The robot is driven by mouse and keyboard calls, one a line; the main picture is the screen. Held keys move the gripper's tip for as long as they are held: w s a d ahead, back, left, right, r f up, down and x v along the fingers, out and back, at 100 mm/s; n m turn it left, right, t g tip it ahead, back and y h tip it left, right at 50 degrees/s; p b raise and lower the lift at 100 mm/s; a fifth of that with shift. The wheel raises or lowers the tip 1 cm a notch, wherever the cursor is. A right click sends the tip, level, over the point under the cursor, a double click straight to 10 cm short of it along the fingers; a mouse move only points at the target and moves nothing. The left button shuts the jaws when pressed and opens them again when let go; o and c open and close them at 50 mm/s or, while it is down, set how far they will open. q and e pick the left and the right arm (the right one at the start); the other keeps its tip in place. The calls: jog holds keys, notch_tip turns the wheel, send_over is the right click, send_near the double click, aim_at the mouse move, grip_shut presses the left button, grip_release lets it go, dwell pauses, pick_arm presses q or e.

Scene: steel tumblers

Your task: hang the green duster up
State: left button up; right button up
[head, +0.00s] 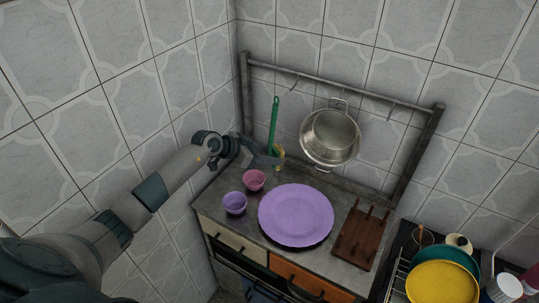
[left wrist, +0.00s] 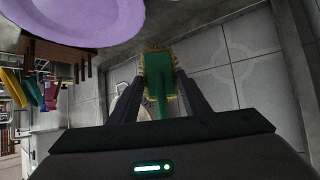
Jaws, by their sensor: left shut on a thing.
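The green duster (head: 274,119) is at the back left of the counter, its green handle upright and its yellow-edged head low. My left gripper (head: 275,161) is shut on the duster near its head. In the left wrist view the green duster (left wrist: 158,78) sits between the two dark fingers, yellow fringe at its edges. A metal rail (head: 345,82) with small hooks runs along the back wall. The handle's top end is below the rail, left of a hook (head: 294,84); I cannot tell whether it touches anything. My right gripper is out of view.
A steel pan (head: 318,153) hangs right of the duster. On the counter stand a pink cup (head: 254,181), a purple cup (head: 234,204), a large purple plate (head: 296,217) and a wooden peg rack (head: 361,236). Yellow (head: 440,285) and green (head: 462,256) plates stand at the right.

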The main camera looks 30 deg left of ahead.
pick_arm(q)
jog(key=shift+w+f, duration=0.15)
jog(key=shift+w, duration=0.4)
jog(key=w+f, duration=0.1)
jog(key=w, duration=0.8)
jog(key=shift+d+f, duration=0.2)
jog(key=shift+d, duration=0.2)
dwell(0.6)
jog(key=shift+f, duration=0.1)
dwell(0.6)
